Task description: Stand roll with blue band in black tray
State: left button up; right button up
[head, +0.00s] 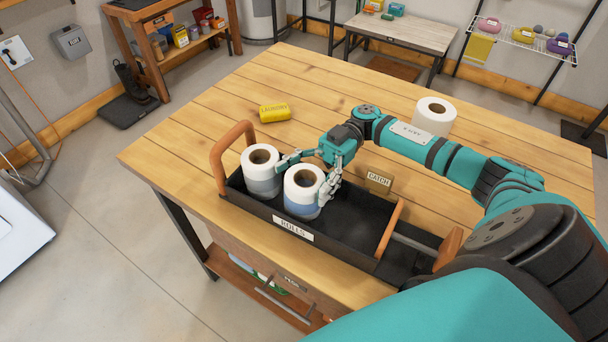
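The black tray (345,236), labelled ROLLS, lies on the wooden table with an orange handle at each end. A white roll with a blue band (302,199) stands upright in it, left of the tray's middle. A second upright roll (261,180), with a grey-blue lower part, stands at the tray's left end. My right gripper (297,183) reaches in from behind, its fingers spread either side of the blue-banded roll. One finger lies between the two rolls, the other at the roll's right side. The gap looks wider than the roll. My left gripper is out of view.
A white roll (435,116) stands on the table behind my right arm. A small box labelled CATCH (379,181) is behind the tray, and a yellow object (275,113) lies farther back. The tray's right half looks empty.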

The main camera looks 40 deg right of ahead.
jog(key=b+v, duration=0.2)
jog(key=v, duration=0.4)
jog(key=shift+w+d, duration=0.15)
jog(key=shift+d, duration=0.25)
jog(key=shift+d+r, duration=0.1)
jog(key=shift+d, duration=0.25)
